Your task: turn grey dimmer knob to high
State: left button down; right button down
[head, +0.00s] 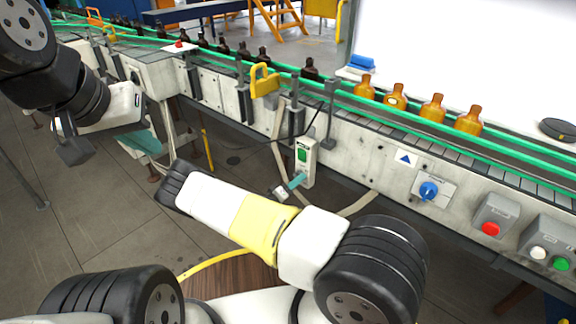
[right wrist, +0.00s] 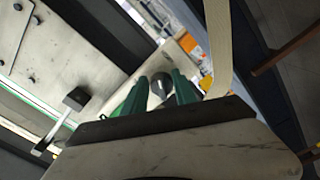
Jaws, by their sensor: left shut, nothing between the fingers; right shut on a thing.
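The dimmer is a narrow white box (head: 306,155) with a green patch, mounted on the front of the conveyor. My right gripper (head: 299,180) has its teal fingers at the lower part of this box; the knob is hidden there in the head view. In the right wrist view, the round grey knob (right wrist: 160,84) sits between the two green fingers of my right gripper (right wrist: 159,92), which is shut on it. The knob's pointer cannot be made out. My left gripper (head: 142,143) is shut and empty at the left, well away from the box.
A blue rotary knob (head: 429,190), a red button (head: 490,229) and a green button (head: 562,264) are on the conveyor front at right. Amber bottles (head: 433,107) stand on the belt. A pale strap (right wrist: 218,50) runs close by.

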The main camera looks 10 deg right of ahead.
jog(key=c, duration=1)
grip_release()
jog(key=v, duration=0.7)
jog(key=shift+s+a, duration=0.25)
jog(key=shift+a, duration=0.1)
